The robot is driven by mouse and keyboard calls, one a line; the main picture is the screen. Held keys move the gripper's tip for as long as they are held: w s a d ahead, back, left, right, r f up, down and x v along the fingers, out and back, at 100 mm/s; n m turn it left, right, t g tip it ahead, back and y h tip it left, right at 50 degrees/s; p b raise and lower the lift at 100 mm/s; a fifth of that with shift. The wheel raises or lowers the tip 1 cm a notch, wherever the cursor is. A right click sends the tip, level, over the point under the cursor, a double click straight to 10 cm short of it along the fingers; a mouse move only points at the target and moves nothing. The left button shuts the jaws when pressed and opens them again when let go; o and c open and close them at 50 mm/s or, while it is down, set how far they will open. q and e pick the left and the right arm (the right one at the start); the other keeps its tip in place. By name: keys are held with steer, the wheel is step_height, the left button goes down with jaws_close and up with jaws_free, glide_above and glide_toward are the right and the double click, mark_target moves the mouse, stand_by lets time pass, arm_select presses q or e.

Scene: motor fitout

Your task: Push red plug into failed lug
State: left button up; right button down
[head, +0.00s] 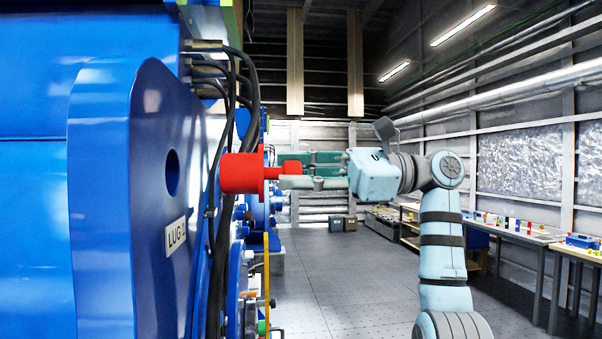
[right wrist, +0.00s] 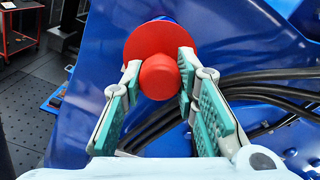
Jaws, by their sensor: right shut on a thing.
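The red plug (head: 240,173) has a thick round body, a wide flange and a narrower knob. It is held roughly level, its body pointing left towards the blue machine. My right gripper (head: 287,171) is shut on the knob from the right. In the right wrist view, its two fingers (right wrist: 160,69) sit either side of the knob, and the flange (right wrist: 145,42) hides what lies behind it. A large blue lug plate (head: 100,200) with a dark round hole (head: 172,172) and a label reading LUG, its number unclear, stands left of the plug. My left gripper is not in view.
Black hoses (head: 222,120) hang between the lug plate and the plug; they also cross the right wrist view (right wrist: 270,80). More blue machine parts lie beyond. Workbenches (head: 530,237) with small items line the right wall. The grey floor (head: 345,285) between is clear.

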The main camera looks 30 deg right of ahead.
mark_target(258, 193)
steer(key=x, duration=0.4)
steer(key=shift+w+a+f, duration=0.1)
steer(key=shift+w+a, duration=0.05)
steer(key=shift+w, duration=0.35)
steer(key=shift+a, duration=0.55)
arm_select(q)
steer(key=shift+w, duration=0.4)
arm_select(e)
steer(key=shift+w+d, duration=0.15)
arm_select(q)
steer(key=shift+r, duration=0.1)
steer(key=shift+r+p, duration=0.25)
steer(key=shift+p, duration=0.1)
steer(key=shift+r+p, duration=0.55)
arm_select(e)
steer(key=x, duration=0.6)
stand_by(1.2)
steer(key=c, duration=1.2)
jaws_free()
